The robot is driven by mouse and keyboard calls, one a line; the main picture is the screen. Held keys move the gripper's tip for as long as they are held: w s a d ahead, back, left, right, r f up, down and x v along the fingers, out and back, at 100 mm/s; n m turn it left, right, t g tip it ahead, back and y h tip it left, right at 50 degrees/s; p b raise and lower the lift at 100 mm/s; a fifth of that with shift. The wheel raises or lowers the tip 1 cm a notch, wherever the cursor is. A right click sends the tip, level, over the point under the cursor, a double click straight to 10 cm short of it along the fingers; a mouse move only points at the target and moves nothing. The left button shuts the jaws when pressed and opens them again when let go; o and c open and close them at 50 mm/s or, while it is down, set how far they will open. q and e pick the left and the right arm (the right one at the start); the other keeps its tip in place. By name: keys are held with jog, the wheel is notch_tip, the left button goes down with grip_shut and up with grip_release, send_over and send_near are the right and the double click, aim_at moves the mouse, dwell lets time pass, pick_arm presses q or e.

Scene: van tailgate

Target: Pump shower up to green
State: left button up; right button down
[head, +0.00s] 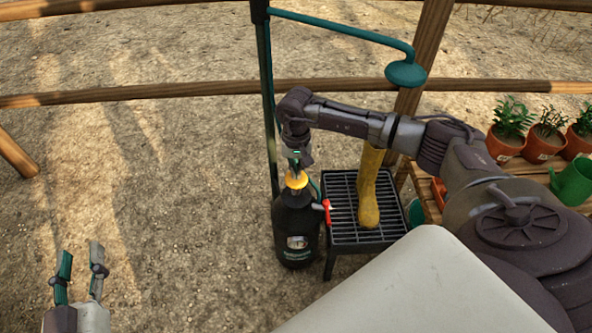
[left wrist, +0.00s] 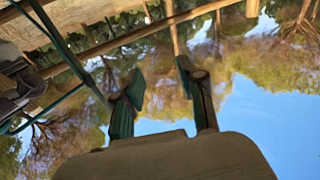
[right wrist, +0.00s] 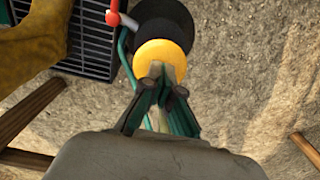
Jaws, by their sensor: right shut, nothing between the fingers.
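The shower is a black pressure tank (head: 296,228) standing upright on the sand, with a yellow top (head: 297,179) and a red part (head: 327,210) on its side. A small round light dial (head: 297,242) is on its front; its reading is too small to tell. My right gripper (head: 295,168) points down at the yellow top. In the right wrist view its fingers (right wrist: 158,76) are closed together over the middle of the yellow top (right wrist: 176,57), partly hiding it. Whether they touch it I cannot tell. My left gripper (head: 82,258) is open and empty, far left of the tank.
A black grated stand (head: 343,230) with a yellow boot (head: 369,190) is just right of the tank. A green pole (head: 267,100) with a shower head (head: 405,75) rises behind. Potted plants (head: 508,130) and a green watering can (head: 573,182) stand at right. Sand at left is clear.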

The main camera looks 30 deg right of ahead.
jog(key=shift+r+p, duration=0.45)
jog(key=shift+r, duration=0.3)
pick_arm(q)
notch_tip(320, 180, down, 8)
jog(key=s+a+g+y, duration=0.1)
jog(key=s+g, duration=0.1)
jog(key=g, duration=0.3)
jog(key=shift+s+a+r+y+p, duration=0.2)
jog(key=shift+a+y+p, duration=0.1)
jog(key=shift+a+p, duration=0.1)
pick_arm(e)
jog(key=shift+r, duration=0.65)
pick_arm(q)
jog(key=shift+r, duration=0.1)
pick_arm(e)
jog(key=shift+f, duration=0.1)
